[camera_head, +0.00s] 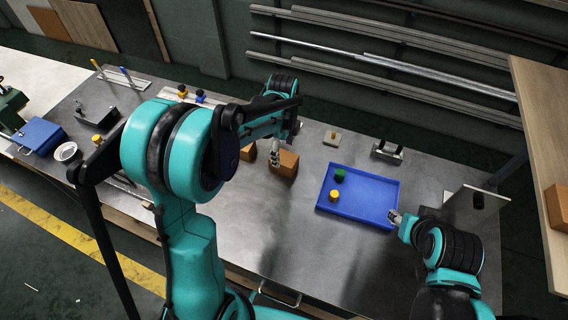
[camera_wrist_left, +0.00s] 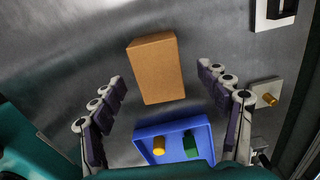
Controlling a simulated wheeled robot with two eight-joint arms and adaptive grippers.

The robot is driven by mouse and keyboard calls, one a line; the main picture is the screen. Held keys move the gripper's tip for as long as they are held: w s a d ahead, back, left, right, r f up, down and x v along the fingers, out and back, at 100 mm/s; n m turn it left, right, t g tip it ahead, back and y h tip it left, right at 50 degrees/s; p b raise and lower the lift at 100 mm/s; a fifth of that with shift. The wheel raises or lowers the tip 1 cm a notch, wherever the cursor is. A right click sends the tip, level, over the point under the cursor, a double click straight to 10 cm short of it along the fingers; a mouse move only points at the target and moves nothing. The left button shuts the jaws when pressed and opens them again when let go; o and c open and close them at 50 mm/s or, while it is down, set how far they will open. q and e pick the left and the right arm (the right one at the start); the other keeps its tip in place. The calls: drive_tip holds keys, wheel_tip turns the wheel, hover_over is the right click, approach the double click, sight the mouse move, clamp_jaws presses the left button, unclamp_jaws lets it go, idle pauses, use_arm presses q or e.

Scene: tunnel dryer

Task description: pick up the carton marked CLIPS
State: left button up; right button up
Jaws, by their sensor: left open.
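A brown carton (camera_head: 287,164) stands on the metal table near its middle. A second brown shape (camera_head: 248,152) shows partly behind my left arm. No CLIPS marking is readable on either. My left gripper (camera_head: 275,157) is at the first carton in the head view. In the left wrist view a plain brown carton (camera_wrist_left: 155,68) lies between the spread fingers of my left gripper (camera_wrist_left: 161,80), with clear gaps on both sides. My right gripper (camera_head: 395,216) is by the right edge of the blue tray; its fingers are too small to judge.
The blue tray (camera_head: 372,211) holds a green piece (camera_head: 340,174) and a yellow piece (camera_head: 334,195). A small block with a peg (camera_head: 332,138) and a dark fixture (camera_head: 387,152) stand behind. Another brown box (camera_head: 559,205) sits on a wooden surface at right. The table front is clear.

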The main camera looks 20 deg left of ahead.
sight(284, 157)
use_arm(q)
drive_tip(key=f, duration=0.1)
drive_tip(key=f+b, duration=0.1)
drive_tip(key=f, duration=0.2)
drive_tip(key=shift+s+d+b, duration=0.2)
drive_tip(key=shift+d+b, duration=0.05)
drive_tip(key=shift+b, duration=0.1)
drive_tip(key=shift+f, duration=0.4)
drive_tip(key=shift+r, duration=0.1)
drive_tip(key=shift+c, duration=1.3)
drive_tip(key=c, duration=1.2)
